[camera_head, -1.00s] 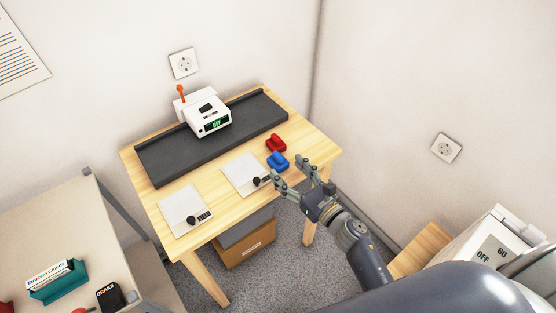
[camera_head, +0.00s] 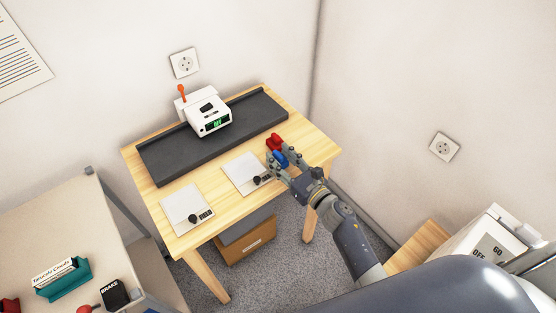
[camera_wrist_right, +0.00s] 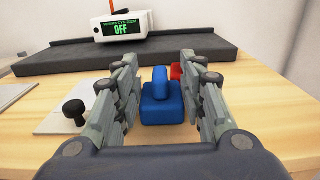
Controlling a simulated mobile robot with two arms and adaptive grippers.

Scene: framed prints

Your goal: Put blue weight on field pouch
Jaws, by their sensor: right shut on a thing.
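The blue weight (camera_head: 280,158) stands on the wooden table near its right edge. My right gripper (camera_head: 284,164) is around the blue weight, its fingers shut on it. In the right wrist view the blue weight (camera_wrist_right: 162,103) sits between the two fingers (camera_wrist_right: 160,98), apparently still on the tabletop. The field pouch (camera_head: 184,207) is the flat pale pouch at the table's front left, marked FIELD, with a black knob at its lower corner. Its top is bare. My left gripper is not in view.
A second pale pouch (camera_head: 243,172) lies between the field pouch and my gripper. A red weight (camera_head: 274,141) stands just behind the blue one. A dark mat (camera_head: 165,157) with a white device (camera_head: 209,118) reading OFF fills the back.

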